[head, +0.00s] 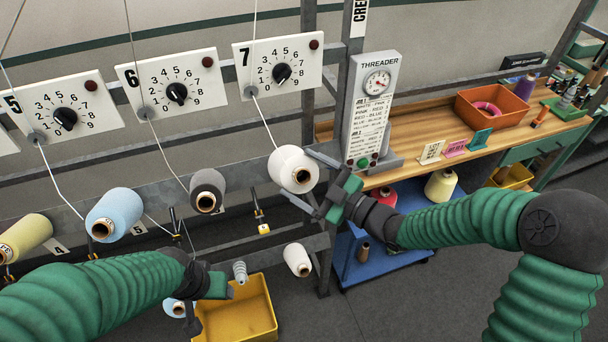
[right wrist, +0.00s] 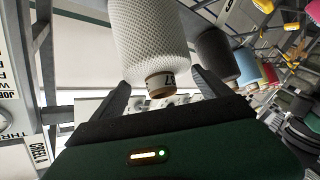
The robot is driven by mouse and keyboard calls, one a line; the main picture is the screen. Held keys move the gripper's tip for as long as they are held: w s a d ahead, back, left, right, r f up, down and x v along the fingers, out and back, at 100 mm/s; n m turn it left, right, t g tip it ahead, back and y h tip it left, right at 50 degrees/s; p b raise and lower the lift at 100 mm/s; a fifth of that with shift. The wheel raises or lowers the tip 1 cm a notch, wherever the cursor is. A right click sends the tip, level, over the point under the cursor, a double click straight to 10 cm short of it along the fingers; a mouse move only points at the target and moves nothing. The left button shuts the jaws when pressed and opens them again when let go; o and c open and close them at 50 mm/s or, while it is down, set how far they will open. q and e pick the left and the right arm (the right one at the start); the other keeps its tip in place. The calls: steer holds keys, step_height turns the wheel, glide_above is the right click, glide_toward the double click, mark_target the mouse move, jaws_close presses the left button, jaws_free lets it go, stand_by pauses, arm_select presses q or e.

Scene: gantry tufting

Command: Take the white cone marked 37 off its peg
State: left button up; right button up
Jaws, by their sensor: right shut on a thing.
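The white cone (head: 293,168) is in the upper row below panel 7, with its brown core end facing me. My right gripper (head: 298,173) has its fingers on either side of this cone and is shut on it. In the right wrist view the white textured cone (right wrist: 150,35) sits between the fingers (right wrist: 161,78); its core end bears a dark mark, only partly readable. The peg is hidden, so I cannot tell whether the cone is still on it. My left gripper (head: 217,286) is low by the yellow bin; its fingers are not clear.
A dark grey cone (head: 207,188) and a light blue cone (head: 114,214) are to the left. Another white cone (head: 298,260) hangs below. A yellow bin (head: 262,322) is beneath. The threader (head: 372,105) and a wooden bench (head: 425,112) stand right. A thread rises to panel 7 (head: 277,67).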

steer(key=c, duration=0.7)
steer(key=shift+r, duration=0.15)
steer(key=shift+s, duration=0.1)
steer(key=shift+s+d+r+p, duration=0.1)
steer(key=shift+s+r+p, duration=0.2)
steer(key=shift+s+r, duration=0.05)
